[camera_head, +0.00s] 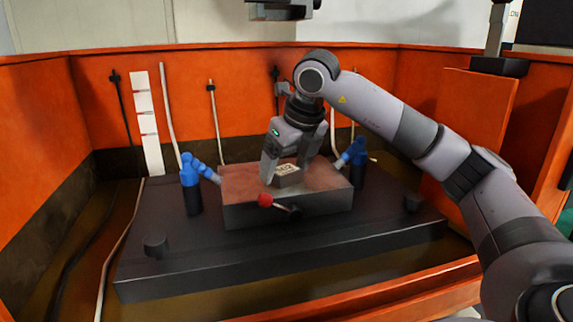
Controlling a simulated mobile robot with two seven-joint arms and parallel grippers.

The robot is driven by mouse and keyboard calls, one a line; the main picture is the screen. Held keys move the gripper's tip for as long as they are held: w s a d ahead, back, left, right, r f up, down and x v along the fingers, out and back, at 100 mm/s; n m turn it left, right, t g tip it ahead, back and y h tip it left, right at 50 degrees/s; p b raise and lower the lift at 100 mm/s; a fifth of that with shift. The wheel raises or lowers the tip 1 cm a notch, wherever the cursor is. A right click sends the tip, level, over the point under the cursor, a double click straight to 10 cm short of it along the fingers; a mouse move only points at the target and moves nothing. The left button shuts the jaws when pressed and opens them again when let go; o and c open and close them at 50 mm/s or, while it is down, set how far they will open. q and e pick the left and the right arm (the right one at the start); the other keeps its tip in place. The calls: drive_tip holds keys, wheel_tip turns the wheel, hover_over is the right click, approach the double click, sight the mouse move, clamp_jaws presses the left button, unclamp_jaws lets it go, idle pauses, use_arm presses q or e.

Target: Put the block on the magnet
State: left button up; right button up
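The block (288,180) is small and grey with a pale printed label on top. It is at the middle of the magnet (250,214), a grey slab with a reddish-brown top and a red-knobbed lever at its front. I cannot tell whether the block rests fully on the magnet or is just above it. My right gripper (288,174) points down over the magnet, one finger on each side of the block. The block fills the gap between the fingers, and they appear shut on it. My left gripper is not in view.
The magnet stands on a dark raised table (190,262) inside an orange-walled tank. Blue nozzles (190,178) flank the magnet at left and right (357,160). A dark knob (156,246) is at the table's front left. A machine head (282,10) hangs above the back.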

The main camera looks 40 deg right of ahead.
drive_tip(key=shift+r, duration=0.1)
drive_tip(key=v, duration=0.7)
drive_tip(key=shift+r, duration=0.3)
drive_tip(key=shift+s+f, duration=0.1)
drive_tip(key=shift+s, duration=0.15)
